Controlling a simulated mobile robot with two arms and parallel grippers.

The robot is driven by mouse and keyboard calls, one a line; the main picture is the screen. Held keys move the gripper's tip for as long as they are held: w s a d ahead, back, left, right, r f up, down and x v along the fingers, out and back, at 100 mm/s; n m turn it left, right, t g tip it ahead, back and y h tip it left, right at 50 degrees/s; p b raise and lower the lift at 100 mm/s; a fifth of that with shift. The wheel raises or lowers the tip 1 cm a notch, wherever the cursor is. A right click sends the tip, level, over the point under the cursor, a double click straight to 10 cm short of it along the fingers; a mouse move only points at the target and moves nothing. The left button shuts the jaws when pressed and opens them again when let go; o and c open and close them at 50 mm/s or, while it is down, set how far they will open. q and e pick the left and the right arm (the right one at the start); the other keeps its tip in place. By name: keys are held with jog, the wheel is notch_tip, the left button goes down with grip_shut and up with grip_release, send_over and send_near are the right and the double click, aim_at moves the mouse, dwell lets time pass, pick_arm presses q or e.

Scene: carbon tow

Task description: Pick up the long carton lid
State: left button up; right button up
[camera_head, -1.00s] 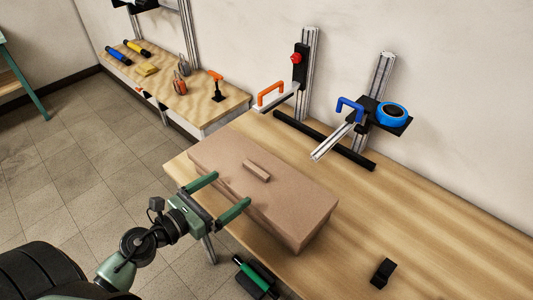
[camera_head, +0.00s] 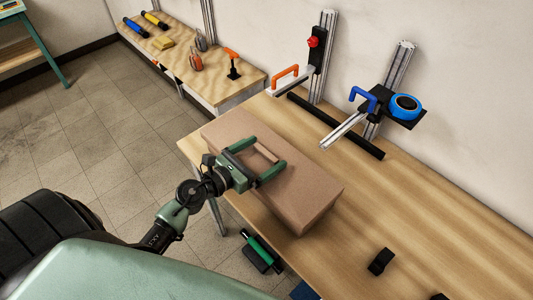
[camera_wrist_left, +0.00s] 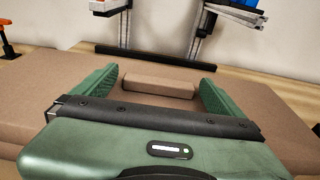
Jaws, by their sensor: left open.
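The long brown carton (camera_head: 300,200) lies on the wooden table with its lid on top. A small block-shaped handle (camera_head: 265,152) stands up from the middle of the lid. My left gripper (camera_head: 262,160) is open over the lid, with its two green fingers on either side of the handle. In the left wrist view the handle (camera_wrist_left: 158,87) sits between the open fingers, with gaps on both sides. The seam between lid and carton is hard to make out. My right gripper is not in view.
Behind the carton, metal posts carry an orange handle (camera_head: 285,76) and a blue tape roll (camera_head: 405,106). A black rail (camera_head: 335,125) lies on the table. A black block (camera_head: 380,261) stands at front right. The table to the right is mostly clear.

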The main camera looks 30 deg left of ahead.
pick_arm(q)
jog(key=shift+s, duration=0.15)
jog(key=c, duration=1.3)
